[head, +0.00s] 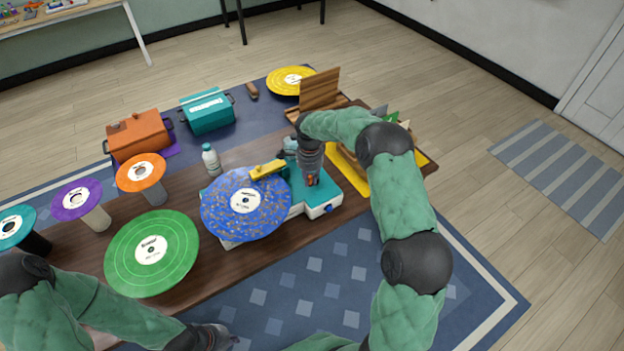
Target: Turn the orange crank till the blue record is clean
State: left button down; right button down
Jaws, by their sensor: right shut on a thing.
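The blue record (222,218) lies flat on a teal and white machine (322,194) on the dark wooden table, with orange-brown specks over much of its face and a white label. A yellow arm (268,170) reaches over its far edge. My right gripper (311,182) points down over the machine, just right of the record, and is shut on the orange crank (310,181), of which only a small bit shows. My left gripper (218,337) is at the bottom edge, away from the machine; its fingers are too unclear to read.
A green record (180,246) lies left of the machine. Orange, purple and teal records stand on posts further left. A bottle (211,160) stands behind the blue record. An orange case (140,136), a teal case (207,111) and a yellow record (290,80) are at the back.

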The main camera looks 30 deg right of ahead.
jog(key=shift+w+a+m, duration=0.1)
jog(key=shift+w+m, duration=0.1)
jog(key=shift+m, duration=0.4)
jog(key=c, duration=1.2)
grip_release()
notch_tip(320, 180, up, 12)
jog(key=shift+r, duration=0.1)
